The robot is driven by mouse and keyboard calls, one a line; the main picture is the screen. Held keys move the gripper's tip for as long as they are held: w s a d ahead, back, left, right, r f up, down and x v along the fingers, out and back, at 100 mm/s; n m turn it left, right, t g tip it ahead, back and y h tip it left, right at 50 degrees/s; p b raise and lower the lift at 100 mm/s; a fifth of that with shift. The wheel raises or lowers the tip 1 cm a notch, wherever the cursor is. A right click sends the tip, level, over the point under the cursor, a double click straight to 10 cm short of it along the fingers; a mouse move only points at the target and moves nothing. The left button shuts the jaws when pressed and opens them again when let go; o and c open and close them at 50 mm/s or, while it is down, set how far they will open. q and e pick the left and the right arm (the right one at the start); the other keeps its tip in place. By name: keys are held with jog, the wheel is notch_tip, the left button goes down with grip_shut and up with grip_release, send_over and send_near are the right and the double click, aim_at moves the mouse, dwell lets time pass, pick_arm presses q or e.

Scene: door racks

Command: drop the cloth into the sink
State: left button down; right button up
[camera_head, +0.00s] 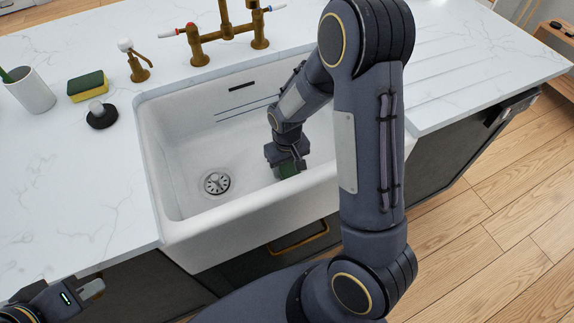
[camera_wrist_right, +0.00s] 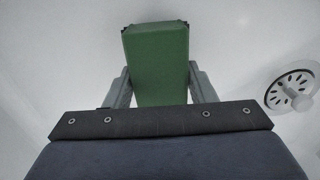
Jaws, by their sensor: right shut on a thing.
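The white sink (camera_head: 180,140) is set into the counter, with a round metal drain (camera_head: 216,182) in its floor. My right gripper (camera_head: 288,168) is down inside the sink, right of the drain. It is shut on a green cloth (camera_wrist_right: 158,65), which looks like a folded block with dark corners. In the head view only a small green part of the cloth (camera_head: 288,171) shows under the fingers. I cannot tell whether it touches the sink floor. My left gripper (camera_head: 90,290) is at the bottom left edge, away from the sink, its opening unclear.
A brass faucet (camera_head: 228,30) and a brass soap dispenser (camera_head: 133,62) stand behind the sink. A yellow-green sponge (camera_head: 88,86), a dark round brush (camera_head: 101,115) and a white cup (camera_head: 29,90) are on the left counter. The sink is clear around the drain.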

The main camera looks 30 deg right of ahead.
aim_at(287, 166)
jog(key=shift+f, duration=0.35)
jog(key=o, duration=1)
jog(key=shift+r+p, duration=0.35)
jog(key=shift+r, duration=0.25)
notch_tip(287, 166, up, 12)
jog(key=p, duration=0.1)
jog(key=s+a+r+t+y, duration=0.2)
jog(key=s+r, duration=0.3)
jog(key=s, duration=0.4)
jog(key=s+a+r+m+t+y, duration=0.1)
jog(key=s+r+t, duration=0.2)
jog(key=s, duration=0.6)
notch_tip(287, 166, up, 3)
jog(key=shift+a+f+t+y, duration=0.2)
jog(key=shift+a+t+y, duration=0.1)
jog(key=shift+a+y, duration=0.1)
